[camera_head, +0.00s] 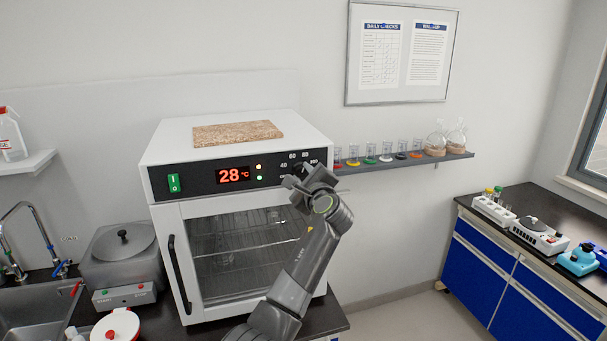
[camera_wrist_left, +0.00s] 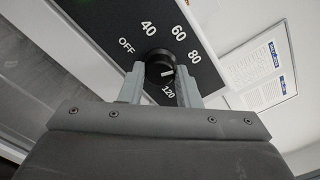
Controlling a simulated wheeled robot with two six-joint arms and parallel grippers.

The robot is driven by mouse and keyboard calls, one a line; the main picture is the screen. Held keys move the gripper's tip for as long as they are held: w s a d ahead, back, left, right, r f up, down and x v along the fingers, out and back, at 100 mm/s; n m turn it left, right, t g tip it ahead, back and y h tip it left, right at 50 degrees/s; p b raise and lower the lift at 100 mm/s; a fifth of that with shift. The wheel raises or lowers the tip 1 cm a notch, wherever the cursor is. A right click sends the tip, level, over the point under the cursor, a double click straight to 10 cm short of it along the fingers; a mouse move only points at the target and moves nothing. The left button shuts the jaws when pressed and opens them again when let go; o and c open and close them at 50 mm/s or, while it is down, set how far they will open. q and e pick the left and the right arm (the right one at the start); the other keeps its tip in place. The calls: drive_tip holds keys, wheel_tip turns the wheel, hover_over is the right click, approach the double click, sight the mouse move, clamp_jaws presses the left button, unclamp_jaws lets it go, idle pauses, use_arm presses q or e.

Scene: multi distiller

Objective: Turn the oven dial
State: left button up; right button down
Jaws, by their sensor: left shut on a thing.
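The oven (camera_head: 235,165) is a white box with a glass door and a black control panel. In the head view my left gripper (camera_head: 296,179) is at the right end of the panel and hides most of the dial. In the left wrist view the black oven dial (camera_wrist_left: 160,66) sits between the two fingers of my left gripper (camera_wrist_left: 161,84), which are shut on it. Marks OFF, 40, 60, 80 and 120 show around the dial; its white pointer line faces right, between 80 and 120. My right gripper is not in view.
A brown board (camera_head: 238,132) lies on top of the oven. A wall shelf (camera_head: 405,163) with several small beakers and flasks is right of the oven. A lidded grey bath (camera_head: 123,262) and a sink stand at left. Blue cabinets (camera_head: 510,275) stand at right.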

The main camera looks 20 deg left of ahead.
use_arm(q)
drive_tip(key=m, duration=0.4)
drive_tip(key=shift+f+m, duration=0.1)
drive_tip(key=shift+m, duration=0.2)
drive_tip(key=m, duration=0.4)
drive_tip(key=shift+m, duration=0.3)
drive_tip(key=shift+f, duration=0.1)
drive_tip(key=o, duration=1)
drive_tip(key=shift+c, duration=0.2)
drive_tip(key=shift+s+d, duration=0.1)
